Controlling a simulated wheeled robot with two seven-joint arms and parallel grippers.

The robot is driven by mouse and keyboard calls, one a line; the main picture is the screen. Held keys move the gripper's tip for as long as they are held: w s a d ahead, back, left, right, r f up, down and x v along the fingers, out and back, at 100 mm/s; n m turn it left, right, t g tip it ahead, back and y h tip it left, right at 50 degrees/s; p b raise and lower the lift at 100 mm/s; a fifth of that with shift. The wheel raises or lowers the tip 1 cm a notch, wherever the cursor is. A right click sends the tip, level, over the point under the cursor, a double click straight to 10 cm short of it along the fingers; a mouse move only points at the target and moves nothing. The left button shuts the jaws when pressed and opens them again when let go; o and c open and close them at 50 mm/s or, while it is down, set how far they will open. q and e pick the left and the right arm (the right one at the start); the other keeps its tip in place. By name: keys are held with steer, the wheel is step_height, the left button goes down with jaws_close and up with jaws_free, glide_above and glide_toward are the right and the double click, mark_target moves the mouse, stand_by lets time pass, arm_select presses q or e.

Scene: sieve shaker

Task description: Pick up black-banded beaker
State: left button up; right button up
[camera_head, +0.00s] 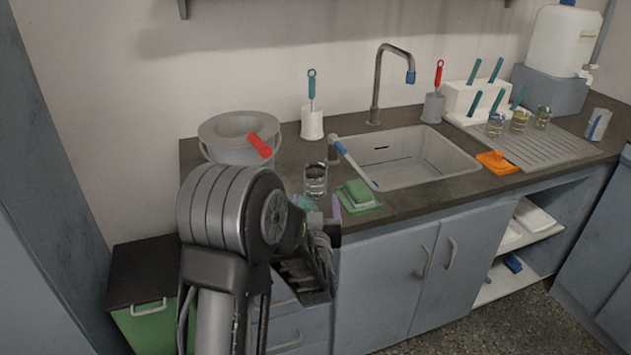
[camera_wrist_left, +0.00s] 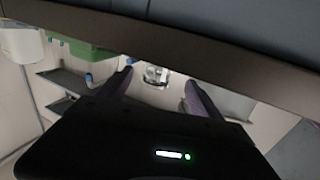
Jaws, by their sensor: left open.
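A clear glass beaker (camera_head: 315,181) stands upright on the dark counter, left of the sink, with dark markings that are too small to read as a band for sure. Three small beakers stand on the drainboard: one bluish (camera_head: 494,125), one yellowish (camera_head: 519,122), one greenish (camera_head: 542,117). My left gripper (camera_head: 318,262) is low in front of the counter's front edge, below and apart from the glass beaker; my arm partly hides it. In the left wrist view, the open fingers (camera_wrist_left: 158,80) are empty, and a small glass vessel (camera_wrist_left: 155,75) shows beyond and between them. My right gripper is out of view.
Cabinet doors (camera_head: 440,255) are below.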

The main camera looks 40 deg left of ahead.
mark_target(316, 187)
arm_select(q)
steer(key=shift+x, duration=1.35)
steer(key=x, duration=0.5)
steer(key=shift+w+f, duration=0.1)
steer(key=shift+w, duration=0.05)
steer(key=shift+c, duration=0.3)
steer(key=c, duration=1.6)
steer(key=shift+o, duration=0.2)
steer(key=shift+p, duration=0.3)
step_height(316, 187, up, 10)
steer(key=p, duration=0.6)
